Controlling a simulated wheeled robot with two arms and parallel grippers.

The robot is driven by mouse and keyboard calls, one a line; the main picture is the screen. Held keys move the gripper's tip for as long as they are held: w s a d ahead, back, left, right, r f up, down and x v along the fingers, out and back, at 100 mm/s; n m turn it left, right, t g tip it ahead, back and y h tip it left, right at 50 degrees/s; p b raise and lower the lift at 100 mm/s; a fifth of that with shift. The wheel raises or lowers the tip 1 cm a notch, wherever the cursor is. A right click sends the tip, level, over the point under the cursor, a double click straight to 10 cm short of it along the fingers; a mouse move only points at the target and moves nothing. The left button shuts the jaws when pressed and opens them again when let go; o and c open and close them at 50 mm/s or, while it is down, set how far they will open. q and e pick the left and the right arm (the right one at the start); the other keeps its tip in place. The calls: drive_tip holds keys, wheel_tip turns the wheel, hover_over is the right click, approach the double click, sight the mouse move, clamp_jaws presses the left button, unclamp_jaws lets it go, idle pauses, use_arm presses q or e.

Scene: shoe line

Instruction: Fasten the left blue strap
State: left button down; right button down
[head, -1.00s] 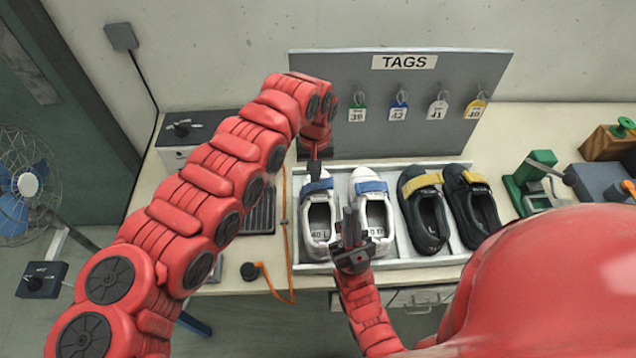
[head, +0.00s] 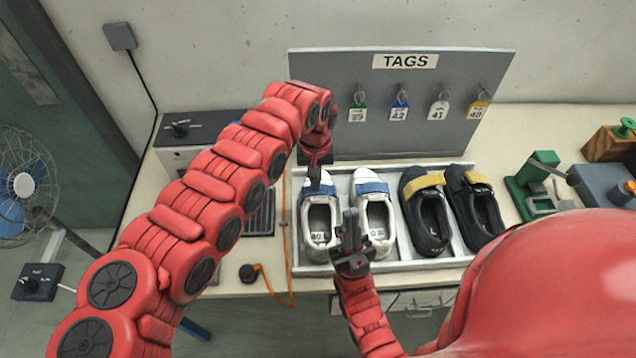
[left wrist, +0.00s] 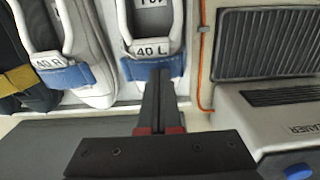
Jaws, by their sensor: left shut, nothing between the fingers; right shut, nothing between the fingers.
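The left white shoe, marked 40 L (head: 319,222), stands at the left end of the shoe tray (head: 296,262). Its blue strap (head: 318,190) lies across the shoe's front; it also shows in the left wrist view (left wrist: 130,70). My left gripper (head: 314,185) is shut and empty, pointing down at the strap, its tips over the strap's middle. They seem to touch it or hover just above. The fingers hide part of the strap. My right gripper (head: 350,218) is shut and empty, pointing up, between the heels of the two white shoes.
The right white shoe (head: 378,215) with its blue strap (head: 372,188) stands close beside. Dark shoes with yellow straps (head: 426,181) fill the tray's right side. The tag board (head: 440,120) rises behind. An orange cord (head: 285,225) runs left of the tray.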

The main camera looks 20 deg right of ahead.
use_arm(q)
wheel_tip(320, 180, up, 9)
drive_tip(key=p, duration=0.1)
drive_tip(key=shift+p, duration=0.35)
drive_tip(key=shift+f, duration=0.1)
idle(0.5)
